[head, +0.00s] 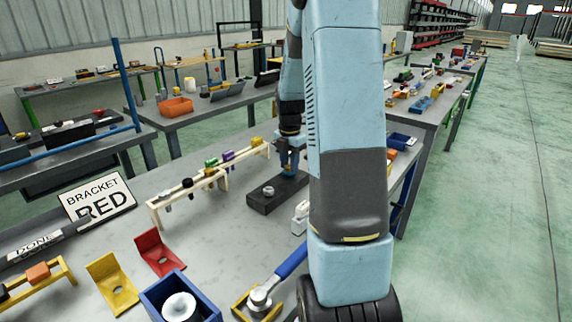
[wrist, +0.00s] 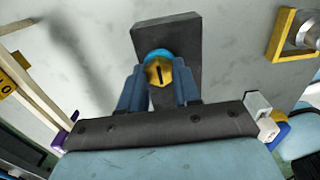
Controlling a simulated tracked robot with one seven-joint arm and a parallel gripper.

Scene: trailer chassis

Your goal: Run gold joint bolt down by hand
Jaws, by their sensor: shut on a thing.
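My gripper (head: 289,168) points down over the far end of a dark block (head: 262,204) on the grey bench. In the wrist view its two blue fingers (wrist: 160,88) are shut on the gold bolt (wrist: 158,72), one on each side. The bolt's gold head has a dark slot, and a blue-teal ring shows behind it. The bolt stands over the dark block (wrist: 165,36); how deep it sits is hidden. In the head view a grey metal piece (head: 268,190) sits on the block's nearer part. The bolt is mostly hidden there by my fingers.
A wooden rack (head: 155,215) with several coloured bolts stands left of the block. A "BRACKET RED" sign (head: 98,200), a red bracket (head: 158,252) and a yellow bracket (head: 112,284) lie nearer. A blue bin (head: 155,297) and a blue-handled tool (head: 290,262) are in front.

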